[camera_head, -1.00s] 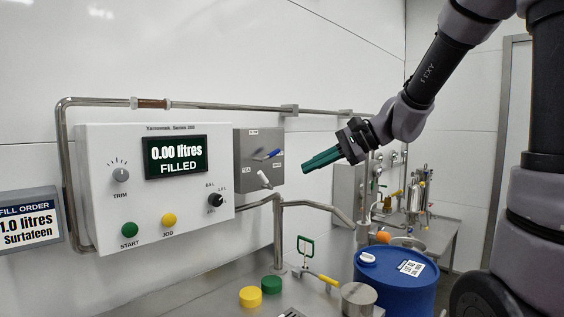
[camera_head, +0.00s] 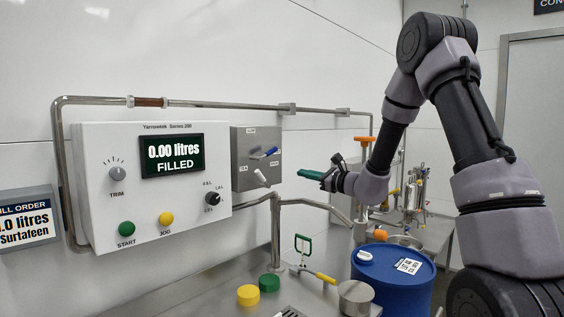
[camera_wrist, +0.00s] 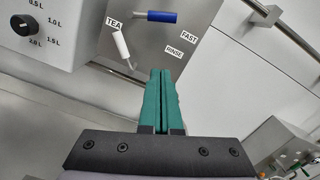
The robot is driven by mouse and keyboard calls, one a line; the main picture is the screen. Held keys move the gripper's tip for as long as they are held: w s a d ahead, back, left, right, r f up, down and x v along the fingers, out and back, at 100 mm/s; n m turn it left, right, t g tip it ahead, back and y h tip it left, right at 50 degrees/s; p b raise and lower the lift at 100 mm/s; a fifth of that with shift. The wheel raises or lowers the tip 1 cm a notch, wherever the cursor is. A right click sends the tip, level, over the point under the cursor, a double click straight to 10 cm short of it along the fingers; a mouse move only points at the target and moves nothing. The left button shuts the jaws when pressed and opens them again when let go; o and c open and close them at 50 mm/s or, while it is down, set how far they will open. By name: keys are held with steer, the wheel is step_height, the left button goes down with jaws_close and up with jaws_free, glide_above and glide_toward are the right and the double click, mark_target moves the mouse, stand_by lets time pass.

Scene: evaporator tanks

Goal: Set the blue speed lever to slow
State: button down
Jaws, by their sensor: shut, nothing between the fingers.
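The blue speed lever (camera_head: 270,152) is on the front of a grey box (camera_head: 243,147) right of the control panel. Its handle points to the right in the head view. In the wrist view the blue lever (camera_wrist: 161,17) lies near the top edge, above the FAST label (camera_wrist: 189,37); no SLOW label shows there. A white lever (camera_head: 261,177) sits below it, between TEA and RINSE labels in the wrist view. My gripper (camera_head: 300,173) has green fingers, shut and empty. It points at the box from the right, apart from both levers.
The white panel (camera_head: 100,215) with knobs and buttons is left of the box. Pipes run above and below the box. A blue drum (camera_head: 400,290), a steel pot (camera_head: 357,298) and yellow and green caps stand below.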

steer(key=w+a+r, duration=0.4)
steer(key=w+a, duration=0.2)
steer(key=a, duration=0.2)
steer(key=shift+w+a, duration=0.25)
steer(key=shift+a, duration=0.1)
